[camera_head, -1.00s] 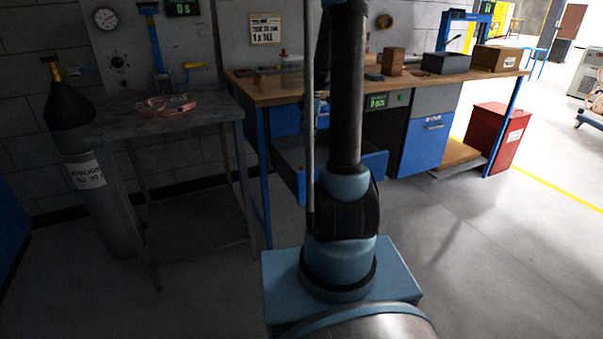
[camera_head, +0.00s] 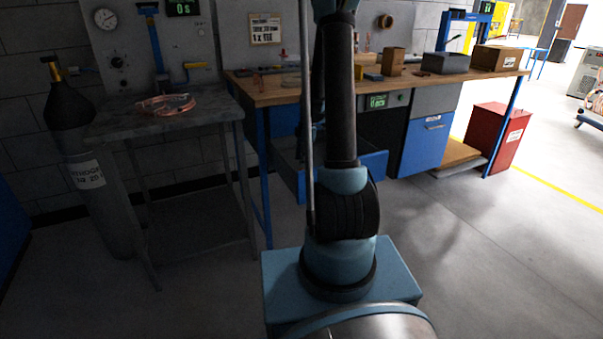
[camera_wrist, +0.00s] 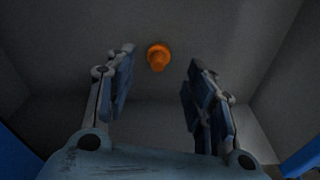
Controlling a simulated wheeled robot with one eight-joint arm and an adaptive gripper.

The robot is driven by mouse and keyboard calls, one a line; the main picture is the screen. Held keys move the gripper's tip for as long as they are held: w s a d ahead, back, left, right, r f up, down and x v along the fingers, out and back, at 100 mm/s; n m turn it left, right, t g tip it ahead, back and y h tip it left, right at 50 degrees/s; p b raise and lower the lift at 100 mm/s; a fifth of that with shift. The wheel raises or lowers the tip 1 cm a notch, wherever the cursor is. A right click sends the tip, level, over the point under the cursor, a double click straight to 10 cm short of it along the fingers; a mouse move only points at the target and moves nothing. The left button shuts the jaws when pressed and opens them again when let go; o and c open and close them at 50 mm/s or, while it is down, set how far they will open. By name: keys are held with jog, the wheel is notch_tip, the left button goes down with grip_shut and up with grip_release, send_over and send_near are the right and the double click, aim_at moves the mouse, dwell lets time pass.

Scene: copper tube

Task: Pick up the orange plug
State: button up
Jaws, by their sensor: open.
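The orange plug (camera_wrist: 158,57) shows in the wrist view near the top middle, on a grey surface inside what looks like a drawer. My gripper (camera_wrist: 158,75) is open, with its two fingers apart on the left and right. The plug appears between and beyond the fingertips, and nothing is between the fingers. In the head view the plug is not visible, and my arm hides my gripper and much of the open blue drawer (camera_head: 372,166) under the wooden bench.
The drawer's grey walls (camera_wrist: 283,90) surround my gripper. The wooden workbench (camera_head: 275,95) stands above. A grey table (camera_head: 110,128) with copper tubing (camera_head: 166,105) and a gas cylinder (camera_head: 88,180) stand left. A red bin (camera_head: 497,135) stands right. The right foreground floor is clear.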

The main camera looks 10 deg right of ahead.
jog(key=shift+w+a+f, duration=0.1)
jog(key=shift+a+f, duration=0.05)
jog(key=shift+f, duration=0.95)
jog(key=shift+w+a+f, duration=0.1)
jog(key=shift+a+f, duration=0.05)
jog(key=shift+f, duration=0.9)
jog(key=c, duration=0.8)
